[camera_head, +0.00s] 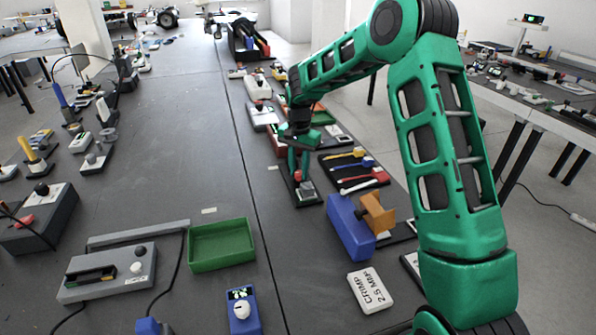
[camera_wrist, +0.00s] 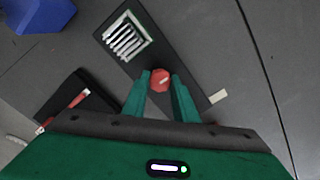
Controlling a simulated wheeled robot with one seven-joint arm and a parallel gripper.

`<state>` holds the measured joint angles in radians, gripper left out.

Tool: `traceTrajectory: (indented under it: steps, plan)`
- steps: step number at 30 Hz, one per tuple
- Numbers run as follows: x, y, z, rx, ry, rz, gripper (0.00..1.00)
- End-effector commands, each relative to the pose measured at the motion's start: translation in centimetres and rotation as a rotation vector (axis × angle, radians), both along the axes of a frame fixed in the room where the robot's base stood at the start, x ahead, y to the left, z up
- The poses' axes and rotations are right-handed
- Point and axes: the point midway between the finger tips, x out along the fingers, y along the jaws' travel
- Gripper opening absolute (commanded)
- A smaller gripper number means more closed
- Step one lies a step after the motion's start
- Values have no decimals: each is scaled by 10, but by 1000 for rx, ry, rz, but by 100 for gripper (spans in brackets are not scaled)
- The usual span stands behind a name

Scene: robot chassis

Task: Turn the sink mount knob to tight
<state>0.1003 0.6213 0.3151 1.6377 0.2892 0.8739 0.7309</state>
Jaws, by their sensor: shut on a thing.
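The sink mount knob is a small red knob (camera_wrist: 160,81) on a dark rectangular plate (camera_wrist: 151,58) in the wrist view. A pale line runs across its face. A light finned heat sink (camera_wrist: 126,36) sits at the plate's far end. My gripper (camera_wrist: 160,79) has its two green fingers on either side of the knob, closed on it at the tips. In the head view my gripper (camera_head: 298,174) points down over the same plate, near the middle of the long table. The fingers partly hide the knob there, and the heat sink (camera_head: 306,195) shows just in front.
A tray of coloured tools (camera_head: 352,170) lies close to the right. A blue block with an orange part (camera_head: 350,228) stands nearer. A green tray (camera_head: 222,245) is at front left. The table's middle, left of my gripper, is clear.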

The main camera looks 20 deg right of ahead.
Motion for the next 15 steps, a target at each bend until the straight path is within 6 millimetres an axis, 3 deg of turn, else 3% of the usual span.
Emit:
traceTrajectory:
  steps: [11, 12, 13, 15]
  plan:
    - [2, 3, 2, 3, -7, 1, 3]
    - [2, 3, 2, 3, -7, 1, 35]
    - [2, 3, 2, 2, -6, 1, 42]
    - [2, 2, 1, 2, -5, 0, 44]
